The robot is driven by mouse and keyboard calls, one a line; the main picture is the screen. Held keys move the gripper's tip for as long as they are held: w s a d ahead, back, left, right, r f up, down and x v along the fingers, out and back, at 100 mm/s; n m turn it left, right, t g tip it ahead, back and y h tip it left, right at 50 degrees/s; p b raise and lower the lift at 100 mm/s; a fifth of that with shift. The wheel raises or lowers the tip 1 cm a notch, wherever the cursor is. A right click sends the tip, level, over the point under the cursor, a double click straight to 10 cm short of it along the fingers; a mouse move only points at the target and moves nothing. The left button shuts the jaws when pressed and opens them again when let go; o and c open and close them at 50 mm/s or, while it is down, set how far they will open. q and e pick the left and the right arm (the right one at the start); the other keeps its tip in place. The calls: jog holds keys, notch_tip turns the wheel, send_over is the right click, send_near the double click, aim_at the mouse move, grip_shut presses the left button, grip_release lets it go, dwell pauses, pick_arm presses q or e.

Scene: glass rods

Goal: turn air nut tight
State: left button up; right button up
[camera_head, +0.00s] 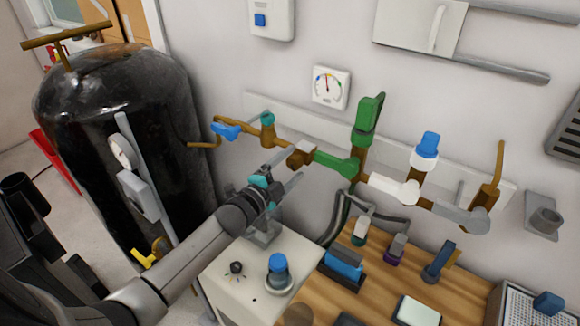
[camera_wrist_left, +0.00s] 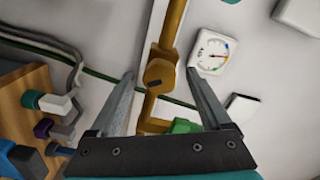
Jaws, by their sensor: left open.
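A brass nut, which looks like the air nut, sits on the wall pipework in the head view (camera_head: 301,154). In the left wrist view the brass nut (camera_wrist_left: 158,74) shows its end face with a dark slot. My left gripper (camera_head: 286,168) is open and close in front of the nut. In the left wrist view its two fingers (camera_wrist_left: 160,76) lie to either side of the nut, apart from it in the picture. I cannot tell whether the fingertips reach past its face. My right gripper is not in view.
A green valve (camera_head: 337,163) joins the pipe right beside the nut. A white gauge (camera_head: 330,88) is on the wall above. A black tank (camera_head: 125,130) stands left. A white cabinet with a blue knob (camera_head: 278,264) and a wooden bench (camera_head: 385,285) with fittings lie below.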

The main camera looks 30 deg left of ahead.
pick_arm(q)
jog(key=shift+s, duration=0.1)
jog(key=s+a, duration=0.2)
jog(key=s, duration=1.3)
jog(key=shift+a, duration=0.1)
jog(key=s+f+n+g+y+b, duration=0.1)
jog(key=s+f+n+g+b, duration=0.2)
jog(key=f, duration=0.9)
jog(key=s+f+n+g+y, duration=0.1)
jog(key=s+f+n+g, duration=0.3)
jog(key=f, duration=0.7)
jog(key=s+f+n+g+y+b, duration=0.15)
jog(key=s+f, duration=0.25)
jog(key=f, duration=0.8)
jog(key=s+d+f+n+g+b, duration=0.2)
jog(key=s+d+f+g, duration=0.2)
jog(key=s+f, duration=0.5)
jog(key=s+d+f+n+g+b, duration=0.2)
jog(key=s+d+f+g, duration=0.2)
jog(key=s+f, duration=0.6)
jog(key=s+d+h, duration=0.1)
jog(key=s+d, duration=0.1)
jog(key=s, duration=0.3)
jog(key=shift+s+d+b, duration=0.2)
jog(key=shift+d+b, duration=0.15)
jog(key=shift+b, duration=0.05)
